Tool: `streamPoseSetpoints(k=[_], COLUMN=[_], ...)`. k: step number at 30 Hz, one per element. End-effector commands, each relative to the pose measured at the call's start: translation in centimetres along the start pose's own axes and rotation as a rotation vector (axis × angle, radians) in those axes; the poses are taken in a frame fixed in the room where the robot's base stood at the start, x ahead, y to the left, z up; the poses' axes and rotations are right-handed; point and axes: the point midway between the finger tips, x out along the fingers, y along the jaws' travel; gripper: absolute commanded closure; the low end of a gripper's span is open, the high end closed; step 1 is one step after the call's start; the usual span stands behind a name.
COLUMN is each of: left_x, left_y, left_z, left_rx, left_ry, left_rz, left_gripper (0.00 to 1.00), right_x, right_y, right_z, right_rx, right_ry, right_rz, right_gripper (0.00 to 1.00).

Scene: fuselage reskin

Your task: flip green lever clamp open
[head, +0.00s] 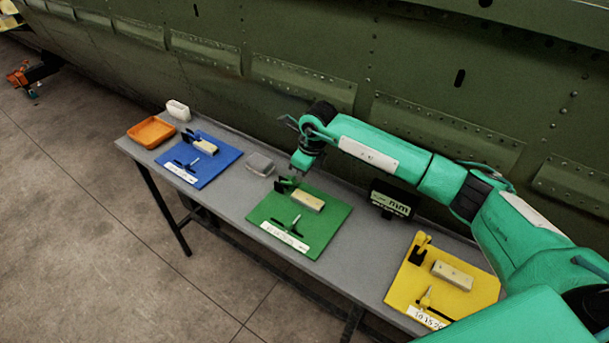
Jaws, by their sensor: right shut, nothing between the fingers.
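The green board (325,232) lies on the middle of the grey table. The green lever clamp (285,186) is at the back left of this board, next to a pale beige block (308,201). My right gripper (295,175) points down right above the clamp and partly hides it. Its fingers are shut with nothing between them. I cannot tell whether they touch the lever, or how the lever stands. My left gripper is not in view.
A blue board (225,157) and a yellow board (482,291) carry similar clamps and blocks. An orange tray (151,132), white container (178,110), grey box (260,163) and black display (391,201) stand on the table (232,208). A green fuselage wall (300,40) rises behind.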

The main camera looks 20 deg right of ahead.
Motion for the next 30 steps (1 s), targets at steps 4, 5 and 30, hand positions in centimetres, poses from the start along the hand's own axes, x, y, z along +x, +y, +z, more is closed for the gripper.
streamPoseSetpoints(k=[4,5,30], left_x=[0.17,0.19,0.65], left_y=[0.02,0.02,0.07], left_z=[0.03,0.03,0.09], left_rx=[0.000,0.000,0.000], left_ry=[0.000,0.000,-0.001], left_rz=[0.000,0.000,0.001], left_gripper=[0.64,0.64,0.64], right_x=[-0.06,-0.08,-0.40], right_y=[0.05,0.05,0.02], right_z=[0.34,0.38,1.16], right_rx=[0.000,0.000,0.002], right_ry=[0.025,0.030,0.110], right_rz=[0.005,0.005,0.016], right_gripper=[1.00,1.00,1.00])
